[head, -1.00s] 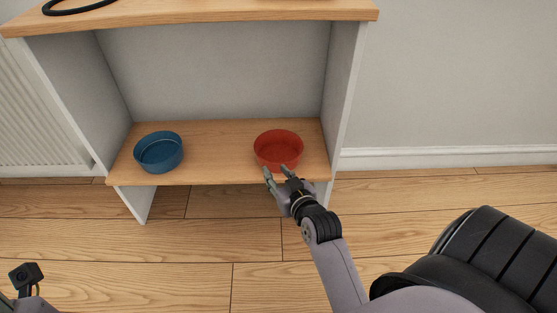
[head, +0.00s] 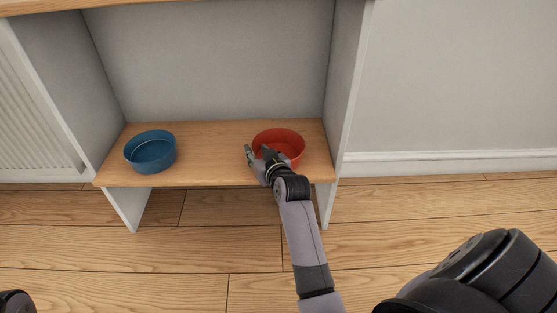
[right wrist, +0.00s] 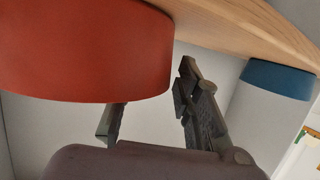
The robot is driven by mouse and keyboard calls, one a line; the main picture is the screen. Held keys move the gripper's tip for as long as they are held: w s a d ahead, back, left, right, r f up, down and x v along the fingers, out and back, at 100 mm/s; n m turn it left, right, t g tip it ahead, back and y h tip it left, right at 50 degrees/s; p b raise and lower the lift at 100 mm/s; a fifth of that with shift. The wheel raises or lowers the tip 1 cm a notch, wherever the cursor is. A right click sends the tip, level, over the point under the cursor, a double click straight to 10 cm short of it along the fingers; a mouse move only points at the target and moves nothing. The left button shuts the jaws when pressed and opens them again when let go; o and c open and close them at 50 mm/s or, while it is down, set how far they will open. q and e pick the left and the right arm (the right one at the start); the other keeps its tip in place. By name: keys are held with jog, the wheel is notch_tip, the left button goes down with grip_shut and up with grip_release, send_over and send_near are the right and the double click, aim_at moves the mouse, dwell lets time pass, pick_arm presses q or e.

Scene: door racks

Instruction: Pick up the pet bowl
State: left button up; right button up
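Two pet bowls stand on the low wooden shelf (head: 215,165): a red one (head: 285,138) at the right and a blue one (head: 151,152) at the left. My right gripper (head: 257,154) is at the front left rim of the red bowl, its fingers apart. One finger overlaps the bowl's opening; the other is outside its left side. In the right wrist view the red bowl (right wrist: 85,50) is large and close, hiding one fingertip; the other finger is clear of the wall. The blue bowl (right wrist: 278,80) shows beyond. My left gripper is not visible.
The shelf unit has a white side panel (head: 346,90) close to the red bowl's right and a wooden top board (head: 60,6) above. Shelf space between the bowls is clear. The wooden floor (head: 150,250) in front is bare.

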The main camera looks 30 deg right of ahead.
jog(key=shift+w+d+f, duration=0.1)
jog(key=shift+w, duration=0.4)
jog(key=shift+c, duration=0.3)
grip_shut()
